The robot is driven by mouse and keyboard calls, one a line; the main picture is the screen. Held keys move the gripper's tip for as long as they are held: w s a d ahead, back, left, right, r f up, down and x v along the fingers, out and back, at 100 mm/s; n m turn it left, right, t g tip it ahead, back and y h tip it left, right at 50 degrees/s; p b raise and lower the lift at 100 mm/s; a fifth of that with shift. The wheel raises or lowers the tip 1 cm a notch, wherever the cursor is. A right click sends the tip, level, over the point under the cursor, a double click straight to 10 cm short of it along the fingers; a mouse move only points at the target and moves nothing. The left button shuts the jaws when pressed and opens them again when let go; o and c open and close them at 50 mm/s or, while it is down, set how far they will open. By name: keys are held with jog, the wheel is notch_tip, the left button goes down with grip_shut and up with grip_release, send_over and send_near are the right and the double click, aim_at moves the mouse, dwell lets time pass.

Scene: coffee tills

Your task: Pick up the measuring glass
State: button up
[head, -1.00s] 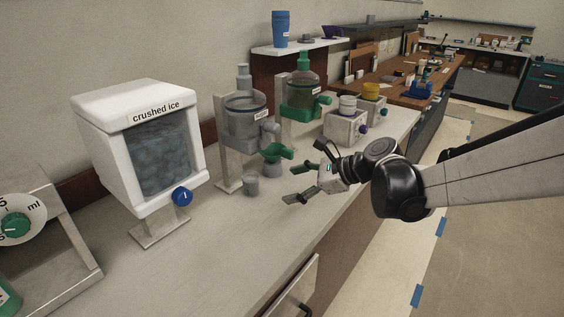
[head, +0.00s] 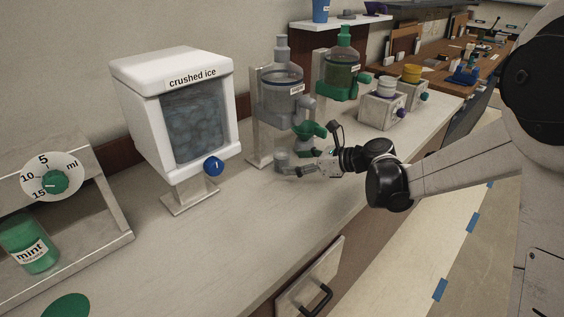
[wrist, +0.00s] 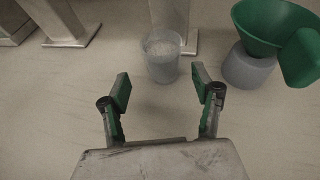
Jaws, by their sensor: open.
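The measuring glass looks to be the small, translucent grey cup (wrist: 162,58) standing upright below the bottle dispenser. In the head view the cup (head: 281,160) is partly behind my gripper (head: 301,168). In the wrist view my gripper (wrist: 161,88) is open and empty. Its two fingers point at the cup, one to each side of its line. The cup sits just beyond the fingertips, with a small gap, and neither finger seems to touch it.
A green funnel-like piece (wrist: 268,25) on a grey round base (wrist: 247,68) stands close to the right of the cup. The crushed ice dispenser (head: 185,110) stands to the left. Dispenser metal stands lie behind. The counter (head: 235,225) in front is clear.

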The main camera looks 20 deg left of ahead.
aim_at(289, 162)
jog(key=shift+w+b+x, duration=0.15)
jog(key=shift+b+x, duration=0.1)
jog(key=shift+x, duration=0.95)
jog(key=shift+w+b+x, duration=0.1)
jog(key=shift+b+x, duration=0.1)
jog(key=shift+x, duration=1)
jog(key=shift+w+a+f, duration=0.1)
jog(key=shift+a+f, duration=0.2)
jog(key=shift+c, duration=0.2)
jog(key=c, duration=1.5)
jog(key=shift+o, duration=0.2)
jog(key=shift+d+r, duration=0.1)
jog(key=shift+r, duration=0.05)
